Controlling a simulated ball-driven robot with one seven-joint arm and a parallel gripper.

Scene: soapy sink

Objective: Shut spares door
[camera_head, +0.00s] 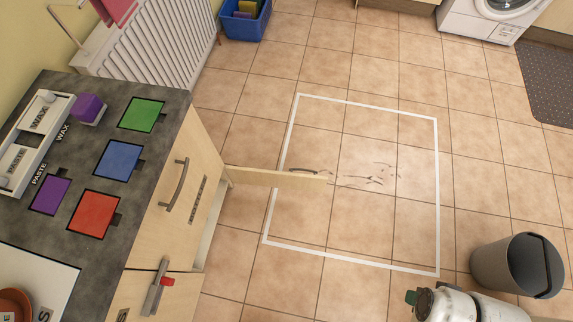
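A pale wooden door (278,176) stands open from the cabinet (215,232) under the dark worktop. It is hinged near the cabinet's far corner and sticks out to the right over the tiled floor, seen nearly edge-on from above. A dark curved handle (303,171) shows on its far side near the free end. No label on this door can be read, so I cannot confirm that it is the spares door. A white part of my arm shows at the bottom right, well apart from the door. My gripper fingers are not seen.
A white outline (438,205) marks the floor around the door's free end. A grey bin (495,268) stands at the right, a blue crate (245,27) by the radiator (165,45). A closed front with a handle (176,185) and a red-tagged handle (156,287) face the floor.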

